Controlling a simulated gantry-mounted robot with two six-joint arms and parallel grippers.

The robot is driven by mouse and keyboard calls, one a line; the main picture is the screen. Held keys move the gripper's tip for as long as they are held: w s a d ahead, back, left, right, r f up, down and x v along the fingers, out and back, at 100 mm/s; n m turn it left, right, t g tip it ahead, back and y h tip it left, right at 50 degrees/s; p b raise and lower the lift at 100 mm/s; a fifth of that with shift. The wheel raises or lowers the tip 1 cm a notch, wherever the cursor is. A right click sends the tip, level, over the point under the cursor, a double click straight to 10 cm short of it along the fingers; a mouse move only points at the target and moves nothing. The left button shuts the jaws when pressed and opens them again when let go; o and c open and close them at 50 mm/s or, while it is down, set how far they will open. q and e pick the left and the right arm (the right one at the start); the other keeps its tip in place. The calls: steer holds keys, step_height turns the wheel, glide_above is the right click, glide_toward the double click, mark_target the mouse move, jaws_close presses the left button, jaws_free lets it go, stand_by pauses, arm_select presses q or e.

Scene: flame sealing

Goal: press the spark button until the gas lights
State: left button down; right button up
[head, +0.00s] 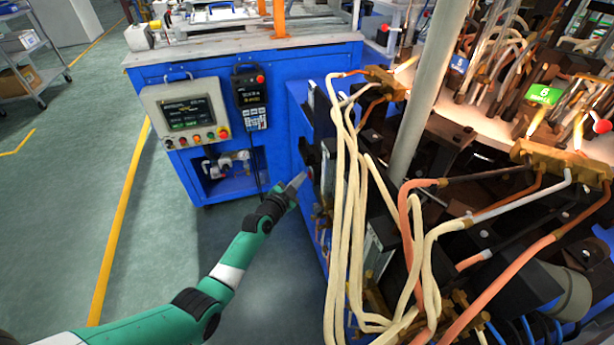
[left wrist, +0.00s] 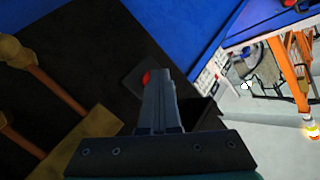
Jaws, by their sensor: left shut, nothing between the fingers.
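A small red button (left wrist: 146,77) shows in the left wrist view on a dark grey plate, beside the tip of my left gripper (left wrist: 157,75). The gripper is shut and empty. I cannot tell whether its tip touches the button or stands just off it. In the head view my left gripper (head: 298,181) points at the side of the blue machine, among dark boxes. The finger tip and the boxes hide the button's surroundings there. My right gripper is in neither view.
Cream hoses (head: 345,200) hang just right of my left gripper. A grey post (head: 428,90) and brass burner blocks (head: 560,160) stand further right, with bright orange glows near them. A control panel (head: 186,115) stands on the left. The green floor (head: 60,200) is clear.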

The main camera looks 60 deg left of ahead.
arm_select(q)
steer(key=shift+s+a, duration=0.15)
steer(key=shift+s, duration=0.55)
steer(key=s, duration=0.1)
steer(key=s+a+b, duration=0.1)
steer(key=s, duration=0.1)
steer(key=s+b, duration=0.1)
steer(key=shift+s+a, duration=0.25)
steer(key=shift+s, duration=0.15)
stand_by(0.3)
